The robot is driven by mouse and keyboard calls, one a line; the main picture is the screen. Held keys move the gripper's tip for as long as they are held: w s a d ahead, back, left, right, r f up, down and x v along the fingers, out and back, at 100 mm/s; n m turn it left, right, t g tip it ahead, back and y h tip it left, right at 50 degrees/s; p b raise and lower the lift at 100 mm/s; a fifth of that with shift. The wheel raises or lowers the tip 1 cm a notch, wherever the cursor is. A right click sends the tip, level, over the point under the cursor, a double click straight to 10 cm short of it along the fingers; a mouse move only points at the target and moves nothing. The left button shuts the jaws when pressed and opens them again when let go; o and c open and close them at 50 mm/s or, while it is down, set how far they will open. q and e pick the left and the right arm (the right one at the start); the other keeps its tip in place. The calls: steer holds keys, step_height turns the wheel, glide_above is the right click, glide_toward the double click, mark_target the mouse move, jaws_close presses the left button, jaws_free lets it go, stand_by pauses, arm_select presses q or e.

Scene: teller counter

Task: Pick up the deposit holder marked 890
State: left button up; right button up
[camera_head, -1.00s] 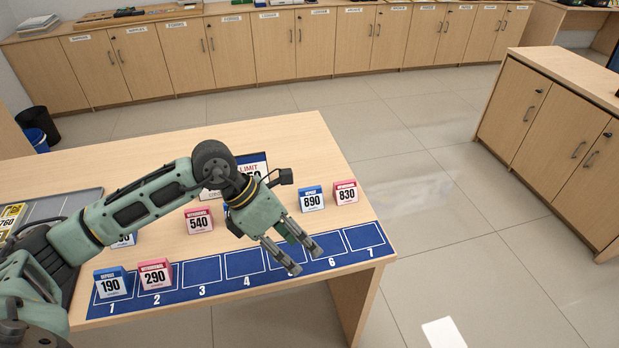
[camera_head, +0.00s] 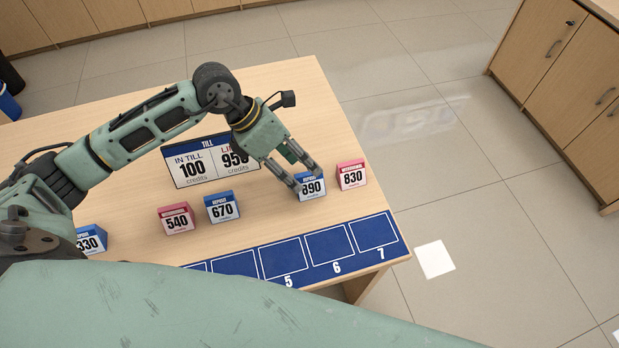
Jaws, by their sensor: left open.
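The deposit holder marked 890 (camera_head: 312,190) is a small blue and white block standing on the wooden counter, left of the pink 830 holder (camera_head: 351,175). My left gripper (camera_head: 307,179) is open, pointing down and right, with its fingertips at the 890 holder and covering part of its top. I cannot tell whether the fingers touch it or are only in front of it. My right gripper is not in view.
Other holders on the counter are blue 670 (camera_head: 222,207), pink 540 (camera_head: 177,219) and blue 330 (camera_head: 91,239). The till sign (camera_head: 190,168) stands behind them. A blue numbered strip (camera_head: 398,247) runs along the front edge. A large green part of mine covers the lower left.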

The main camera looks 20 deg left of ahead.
mark_target(306, 173)
arm_select(q)
steer(key=x, duration=0.4)
steer(key=shift+r+p, duration=0.1)
steer(key=shift+p, duration=0.25)
steer(key=shift+d+f, duration=0.2)
steer(key=shift+f, duration=0.1)
steer(key=c, duration=0.6)
jaws_close()
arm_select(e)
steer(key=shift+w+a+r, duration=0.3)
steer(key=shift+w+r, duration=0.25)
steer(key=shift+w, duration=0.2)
